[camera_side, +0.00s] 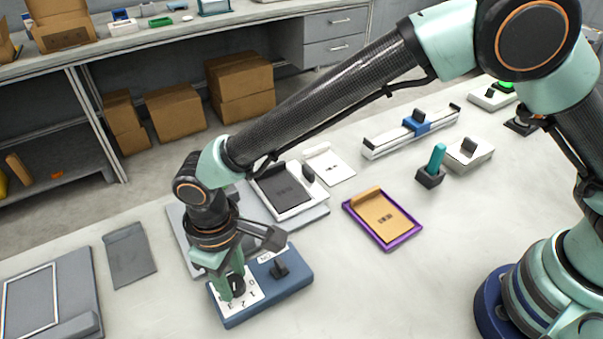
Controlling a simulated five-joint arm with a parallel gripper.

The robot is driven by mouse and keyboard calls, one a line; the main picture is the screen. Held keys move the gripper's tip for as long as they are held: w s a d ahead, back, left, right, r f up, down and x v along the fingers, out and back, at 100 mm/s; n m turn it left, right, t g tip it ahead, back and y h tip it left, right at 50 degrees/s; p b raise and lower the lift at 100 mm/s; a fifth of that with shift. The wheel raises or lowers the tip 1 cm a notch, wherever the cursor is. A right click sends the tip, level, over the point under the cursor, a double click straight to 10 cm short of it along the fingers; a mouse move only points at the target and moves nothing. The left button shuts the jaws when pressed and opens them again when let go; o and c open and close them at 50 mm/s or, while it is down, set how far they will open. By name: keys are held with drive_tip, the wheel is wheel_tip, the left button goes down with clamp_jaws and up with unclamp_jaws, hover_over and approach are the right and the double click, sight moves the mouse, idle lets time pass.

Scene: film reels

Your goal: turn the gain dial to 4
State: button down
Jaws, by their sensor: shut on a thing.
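The gain dial (238,286) is a dark round knob on a white numbered plate (249,297), set in the left part of a blue box (296,283). The digits 1, 2 and 3 show on the plate in front and to the right of the knob; the 4 is hard to make out. My gripper (232,284) points down over the dial, with its green fingers shut around the knob. The fingers hide part of the knob, so its pointer setting cannot be read. A second dark knob (280,267) with a small white label stands at the right of the same box.
A purple-edged tan pad (381,217) lies to the right, with a slider rail (411,131) and teal-handled lever (435,163) beyond. The table front right of the box is clear.

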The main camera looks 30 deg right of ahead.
sight(234, 282)
drive_tip(key=m, duration=0.7)
drive_tip(key=shift+r, duration=0.1)
drive_tip(key=m, duration=0.4)
drive_tip(key=shift+d+m, duration=0.1)
drive_tip(key=shift+m, duration=1.8)
drive_tip(key=shift+c, duration=2.2)
unclamp_jaws()
wheel_tip(234, 282, up, 12)
